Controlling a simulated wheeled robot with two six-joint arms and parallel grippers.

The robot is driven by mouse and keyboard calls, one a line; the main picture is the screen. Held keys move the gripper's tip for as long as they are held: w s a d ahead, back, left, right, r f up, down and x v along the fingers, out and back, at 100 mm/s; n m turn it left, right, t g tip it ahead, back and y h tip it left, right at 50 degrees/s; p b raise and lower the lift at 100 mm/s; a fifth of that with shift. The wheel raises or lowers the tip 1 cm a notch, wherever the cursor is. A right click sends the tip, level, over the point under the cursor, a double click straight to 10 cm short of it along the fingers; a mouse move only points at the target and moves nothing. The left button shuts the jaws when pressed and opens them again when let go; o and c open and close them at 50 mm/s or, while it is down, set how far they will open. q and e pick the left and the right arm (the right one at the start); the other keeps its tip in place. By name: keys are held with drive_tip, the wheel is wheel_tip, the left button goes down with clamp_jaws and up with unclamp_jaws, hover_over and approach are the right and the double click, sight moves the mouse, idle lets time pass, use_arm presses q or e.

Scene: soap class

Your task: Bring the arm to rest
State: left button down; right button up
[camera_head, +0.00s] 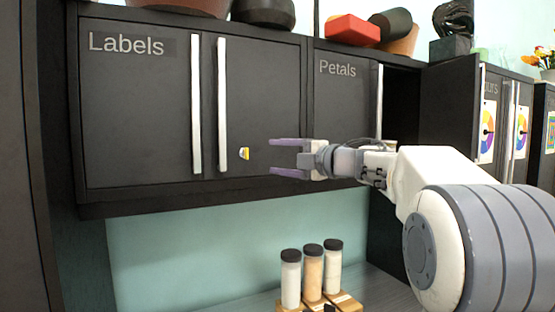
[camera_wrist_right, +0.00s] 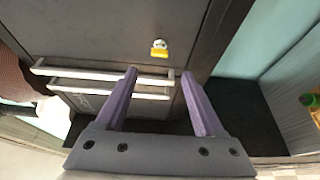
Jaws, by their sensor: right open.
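My right gripper (camera_head: 272,157) reaches in from the right in the head view, in front of the dark wall cabinets. Its two purple fingers are apart, with nothing between them. In the right wrist view the open fingers (camera_wrist_right: 165,95) point toward the cabinet doors and their pale bar handles. My left gripper is not in view.
The "Labels" cabinet (camera_head: 135,110) has two pale handles and a small yellow-and-white item (camera_head: 244,153) on its front. The "Petals" cabinet (camera_head: 340,100) is beside it. Several black-capped jars (camera_head: 313,270) stand below in a wooden holder. A red block (camera_head: 352,30) lies on top.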

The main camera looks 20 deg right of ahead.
drive_tip(key=a+f+m+h+b, duration=0.3)
drive_tip(key=a+f+m+h, duration=0.2)
drive_tip(key=a+f+m, duration=0.55)
drive_tip(key=s+a+f+m+g+h+b, duration=0.1)
drive_tip(key=s+a+f+m+g, duration=0.2)
drive_tip(key=f, duration=0.5)
drive_tip(key=s+a+f+m+g+h, duration=0.1)
drive_tip(key=s+a+f+m+g, duration=0.1)
drive_tip(key=s+f, duration=0.5)
drive_tip(key=s+a+f+g+b, duration=0.1)
drive_tip(key=s+f+g, duration=0.4)
drive_tip(key=s+f, duration=0.5)
drive_tip(key=s+a+f+m+g+b, duration=0.1)
drive_tip(key=s+f+g, duration=0.4)
drive_tip(key=s+f, duration=0.5)
drive_tip(key=s+a, duration=0.1)
drive_tip(key=s, duration=0.7)
drive_tip(key=shift+s+a+g+h, duration=0.15)
drive_tip(key=shift+s+g+h, duration=0.25)
